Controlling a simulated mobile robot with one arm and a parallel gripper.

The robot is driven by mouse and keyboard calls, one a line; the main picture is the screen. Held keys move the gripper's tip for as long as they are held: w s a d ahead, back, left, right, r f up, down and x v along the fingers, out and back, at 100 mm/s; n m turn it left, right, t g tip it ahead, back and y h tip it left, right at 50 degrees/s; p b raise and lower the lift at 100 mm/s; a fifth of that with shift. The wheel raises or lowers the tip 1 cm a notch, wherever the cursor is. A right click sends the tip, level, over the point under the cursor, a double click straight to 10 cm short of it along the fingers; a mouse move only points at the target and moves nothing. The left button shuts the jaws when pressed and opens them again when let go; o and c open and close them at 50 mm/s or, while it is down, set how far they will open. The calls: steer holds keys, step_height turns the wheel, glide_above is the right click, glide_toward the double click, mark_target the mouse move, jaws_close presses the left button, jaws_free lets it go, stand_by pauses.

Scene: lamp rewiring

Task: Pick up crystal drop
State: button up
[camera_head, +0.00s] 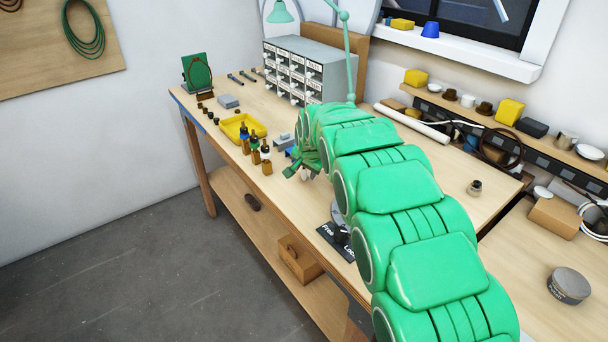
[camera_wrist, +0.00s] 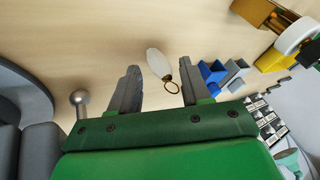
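The crystal drop (camera_wrist: 159,65) shows in the wrist view as a pale, elongated piece with a thin brass ring at one end. It lies over the wooden tabletop, between the two grey fingers of my gripper (camera_wrist: 156,92) as seen from the wrist. The fingers are apart, with a visible gap on each side of the drop, so my gripper is open. In the head view my gripper (camera_head: 304,172) is low over the workbench, largely hidden by my green arm. I cannot make out the drop for sure in the head view.
Blue and grey blocks (camera_wrist: 222,74) stand right of the gripper in the wrist view. In the head view, small bottles (camera_head: 255,152) and a yellow tray (camera_head: 241,128) are left of the gripper. A drawer cabinet (camera_head: 306,70) stands behind. A black labelled plate (camera_head: 335,240) lies nearer.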

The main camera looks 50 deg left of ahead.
mark_target(306, 173)
jaws_close()
steer(key=shift+r, duration=0.1)
steer(key=shift+r, duration=1.6)
steer(key=shift+v, duration=1)
steer(key=s+d+r, duration=0.6)
steer(key=d+r, duration=0.1)
steer(key=d, duration=0.4)
steer(key=shift+d+r, duration=0.2)
steer(key=shift+r, duration=0.2)
